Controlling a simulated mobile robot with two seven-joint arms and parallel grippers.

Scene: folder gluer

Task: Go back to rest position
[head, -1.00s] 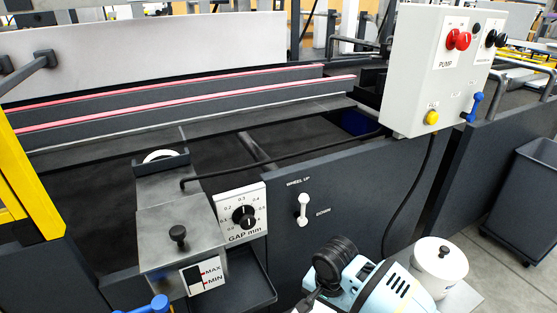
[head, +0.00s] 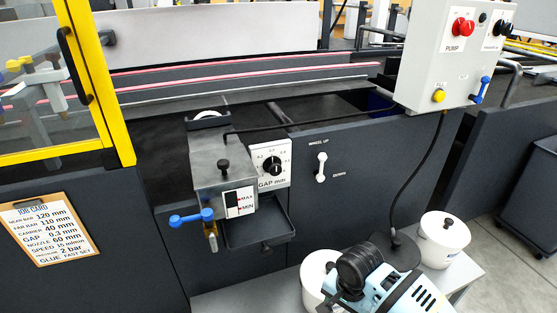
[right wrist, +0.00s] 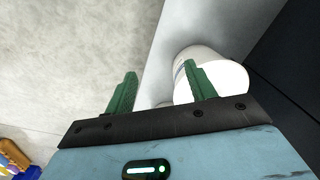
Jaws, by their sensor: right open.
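My right arm (head: 402,292), light blue and black, comes in at the bottom of the head view, in front of the machine. Its fingers are hidden there. In the right wrist view my right gripper (right wrist: 160,72) has its two green fingers apart, with nothing between them. A white tub (right wrist: 212,75) stands beyond the right finger, partly hidden by it; I cannot tell whether they touch. My left gripper is not in view.
A white lidded pot (head: 445,240) and another white container (head: 315,281) stand on a low grey shelf (head: 240,298) near my arm. The glue unit (head: 222,165), gap dial (head: 272,166), control box (head: 455,60), yellow-framed guard (head: 122,145) and job card (head: 48,228) are around. Grey floor is at right.

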